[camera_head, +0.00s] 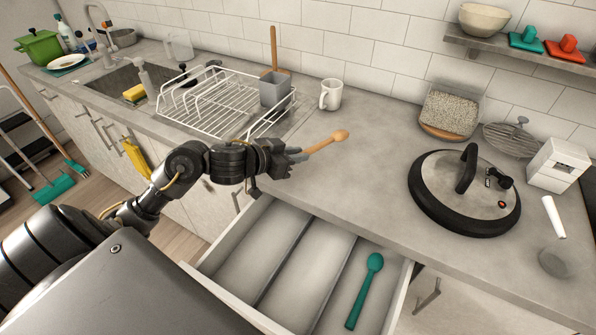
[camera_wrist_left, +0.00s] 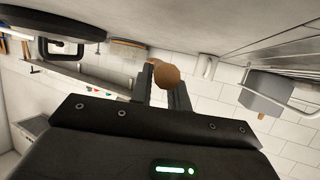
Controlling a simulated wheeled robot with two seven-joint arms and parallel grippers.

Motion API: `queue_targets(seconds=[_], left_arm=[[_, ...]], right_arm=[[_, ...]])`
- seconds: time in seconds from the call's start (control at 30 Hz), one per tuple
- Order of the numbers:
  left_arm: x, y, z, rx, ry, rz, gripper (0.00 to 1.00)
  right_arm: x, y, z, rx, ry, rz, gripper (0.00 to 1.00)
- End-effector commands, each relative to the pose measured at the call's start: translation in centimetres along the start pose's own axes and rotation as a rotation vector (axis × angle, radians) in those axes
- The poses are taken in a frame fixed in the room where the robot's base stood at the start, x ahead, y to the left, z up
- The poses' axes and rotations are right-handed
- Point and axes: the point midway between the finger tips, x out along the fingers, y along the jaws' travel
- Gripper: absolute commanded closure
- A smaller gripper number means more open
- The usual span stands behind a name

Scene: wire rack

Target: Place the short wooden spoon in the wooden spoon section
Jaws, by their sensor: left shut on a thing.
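My left gripper (camera_head: 291,156) is shut on a short wooden spoon (camera_head: 327,142) and holds it above the counter, just behind the open drawer. The spoon's bowl points right, away from the fingers. In the left wrist view the round wooden end (camera_wrist_left: 167,77) shows between the two fingers (camera_wrist_left: 162,92). The open drawer (camera_head: 222,250) has long sections split by dividers. A teal spoon (camera_head: 364,290) lies in the right section; the middle and left sections look empty where visible. My right gripper is not in view.
A white wire rack (camera_head: 205,100) with a grey cup (camera_head: 274,90) stands behind my left arm. A white mug (camera_head: 330,94) is to its right. A black-rimmed lid (camera_head: 464,190) lies on the counter at right. The counter between mug and lid is clear.

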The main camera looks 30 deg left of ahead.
Motion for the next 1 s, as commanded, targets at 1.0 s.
queue_targets(seconds=[1.0], left_arm=[[3.1, -0.8, 4.3, 0.001, 0.0, 0.0, 1.0]], right_arm=[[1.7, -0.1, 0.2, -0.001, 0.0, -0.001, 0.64]])
